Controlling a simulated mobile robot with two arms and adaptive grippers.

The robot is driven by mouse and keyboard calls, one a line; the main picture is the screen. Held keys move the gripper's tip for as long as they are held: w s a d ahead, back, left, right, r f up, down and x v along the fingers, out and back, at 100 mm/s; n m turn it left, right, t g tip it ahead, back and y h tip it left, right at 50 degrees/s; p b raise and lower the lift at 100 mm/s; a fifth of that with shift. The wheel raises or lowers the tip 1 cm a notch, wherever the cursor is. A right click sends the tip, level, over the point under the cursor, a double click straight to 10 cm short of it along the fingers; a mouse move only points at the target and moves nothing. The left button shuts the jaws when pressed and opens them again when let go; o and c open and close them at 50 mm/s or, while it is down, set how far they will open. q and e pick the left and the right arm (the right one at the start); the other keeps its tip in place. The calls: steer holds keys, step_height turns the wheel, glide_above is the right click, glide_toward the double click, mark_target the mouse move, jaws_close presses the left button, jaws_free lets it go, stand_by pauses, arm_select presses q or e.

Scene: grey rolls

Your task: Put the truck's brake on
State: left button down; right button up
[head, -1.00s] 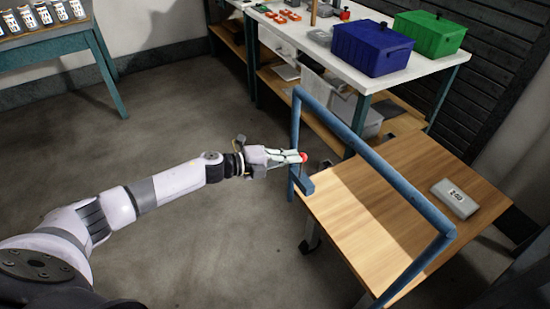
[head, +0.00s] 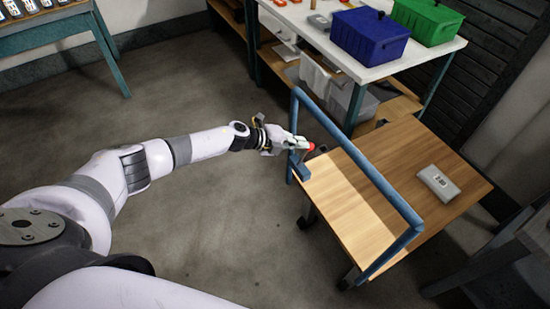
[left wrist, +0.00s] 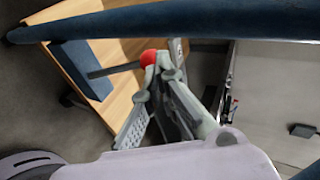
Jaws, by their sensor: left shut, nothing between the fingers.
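The truck is a wooden deck (head: 345,205) with a blue tubular handle (head: 375,175) along its near left side. A brake lever with a red knob (head: 311,146) rises from a blue block (head: 300,167) by the handle post. In the left wrist view, the dark lever bar (left wrist: 115,70) runs from the block to the red knob (left wrist: 148,58). My left gripper (head: 298,143) is shut and empty, with its fingertips right beside the knob. They also show in the left wrist view (left wrist: 163,65); I cannot tell whether they touch it.
A grey box (head: 438,184) lies on the deck. Behind stands a white-topped table (head: 370,65) with a blue bin (head: 369,35) and a green bin (head: 427,20). Another table (head: 70,20) is at the upper left. The floor left of the truck is clear.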

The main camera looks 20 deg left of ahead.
arm_select(q)
steer(key=shift+w+d+f, duration=0.15)
steer(key=shift+w+d, duration=0.25)
steer(key=shift+w, duration=0.2)
arm_select(e)
steer(key=shift+f, duration=0.2)
arm_select(q)
steer(key=shift+d, duration=0.15)
steer(key=shift+r, duration=0.25)
arm_select(e)
steer(key=shift+r, duration=0.1)
